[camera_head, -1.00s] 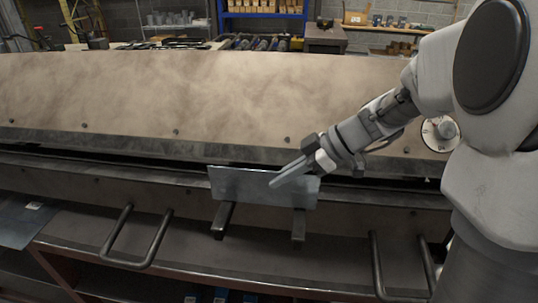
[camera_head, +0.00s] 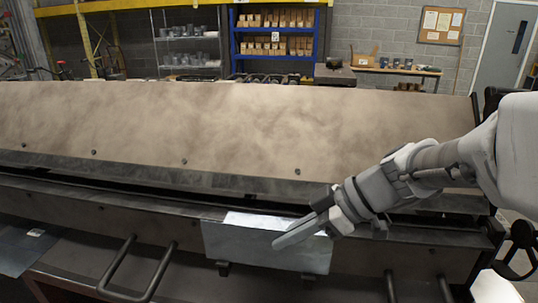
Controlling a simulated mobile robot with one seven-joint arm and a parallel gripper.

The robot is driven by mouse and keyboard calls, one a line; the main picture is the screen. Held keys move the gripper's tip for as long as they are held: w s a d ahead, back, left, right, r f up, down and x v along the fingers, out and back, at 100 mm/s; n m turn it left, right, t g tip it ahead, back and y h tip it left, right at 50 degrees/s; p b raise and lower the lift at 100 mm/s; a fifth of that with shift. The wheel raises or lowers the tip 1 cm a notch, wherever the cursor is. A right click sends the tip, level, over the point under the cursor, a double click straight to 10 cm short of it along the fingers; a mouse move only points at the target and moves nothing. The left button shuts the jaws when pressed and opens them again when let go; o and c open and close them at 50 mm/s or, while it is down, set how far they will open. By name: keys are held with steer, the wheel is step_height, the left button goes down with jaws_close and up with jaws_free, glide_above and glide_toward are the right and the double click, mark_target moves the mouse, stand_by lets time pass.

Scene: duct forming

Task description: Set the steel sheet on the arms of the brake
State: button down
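The grey steel sheet (camera_head: 238,245) is at the front of the brake (camera_head: 230,125), just below its dark jaw edge. A brighter strip shows along its top, and its broad face is turned toward me. Contact between sheet and arms cannot be made out. My gripper (camera_head: 280,243) reaches in from the right, its fingers across the front of the sheet. The fingers look close together, but their gap and any hold on the sheet are not clear.
A bent bar handle (camera_head: 157,272) stands out at the brake's front left, and another is partly visible at lower right. A flat sheet (camera_head: 25,245) lies at far left. A blue shelf (camera_head: 275,47) with boxes stands behind the brake.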

steer(key=shift+f, duration=0.1)
steer(key=c, duration=1)
jaws_free()
steer(key=v, duration=1.7)
steer(key=shift+s+a+f+m+t+h, duration=0.55)
steer(key=shift+s+f+m+h, duration=0.95)
steer(key=shift+m, duration=1.15)
steer(key=shift+s+a+f+m+t+h, duration=0.2)
steer(key=shift+s+f+m+t+h, duration=0.75)
steer(key=shift+f+m+h, duration=1.3)
steer(key=shift+s+a+f+m+t+h, duration=0.4)
steer(key=shift+s+f+m+h, duration=0.9)
steer(key=shift+m, duration=1.7)
steer(key=shift+s+f+y, duration=0.25)
steer(key=shift+y, duration=0.1)
